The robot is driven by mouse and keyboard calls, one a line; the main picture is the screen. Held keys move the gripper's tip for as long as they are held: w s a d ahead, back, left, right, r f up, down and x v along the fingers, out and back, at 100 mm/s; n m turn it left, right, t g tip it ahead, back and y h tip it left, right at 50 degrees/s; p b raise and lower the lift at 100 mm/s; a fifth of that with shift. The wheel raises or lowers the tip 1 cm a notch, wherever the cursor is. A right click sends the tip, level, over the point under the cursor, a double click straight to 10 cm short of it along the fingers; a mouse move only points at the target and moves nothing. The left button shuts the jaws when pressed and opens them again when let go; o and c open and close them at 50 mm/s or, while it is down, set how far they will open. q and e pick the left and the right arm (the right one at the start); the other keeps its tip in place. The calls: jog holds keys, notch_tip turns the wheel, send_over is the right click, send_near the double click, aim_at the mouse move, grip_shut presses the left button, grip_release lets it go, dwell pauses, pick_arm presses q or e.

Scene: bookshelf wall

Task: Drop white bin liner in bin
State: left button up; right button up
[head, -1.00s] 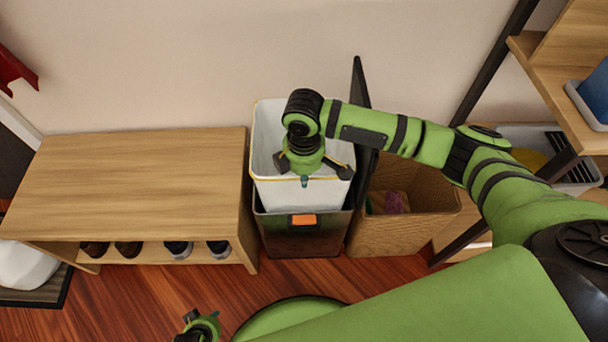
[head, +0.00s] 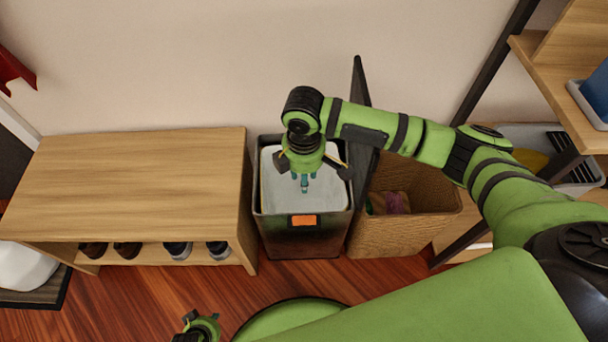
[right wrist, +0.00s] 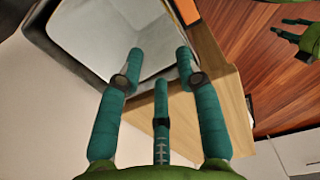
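The white bin liner (head: 318,198) sits down inside the dark bin (head: 303,240), with the bin's dark rim showing around it. The bin has an orange label on its front, and its dark lid (head: 363,140) stands raised at the right. My right gripper (head: 303,184) is above the liner's opening, its teal fingers spread and empty. In the right wrist view the liner (right wrist: 112,35) lies beyond the fingers, inside the dark rim. My left gripper (head: 200,325) is low at the bottom edge, far from the bin; its fingers are not clear.
A wooden bench (head: 140,185) with several shoes beneath stands left of the bin. A woven basket (head: 405,230) holding cloth stands close on the right. A shelf (head: 560,60) rises at the far right. Bare floor (head: 130,300) lies in front.

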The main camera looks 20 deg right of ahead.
notch_tip(320, 180, up, 11)
jog(key=shift+s+r, duration=0.15)
jog(key=shift+r, duration=0.05)
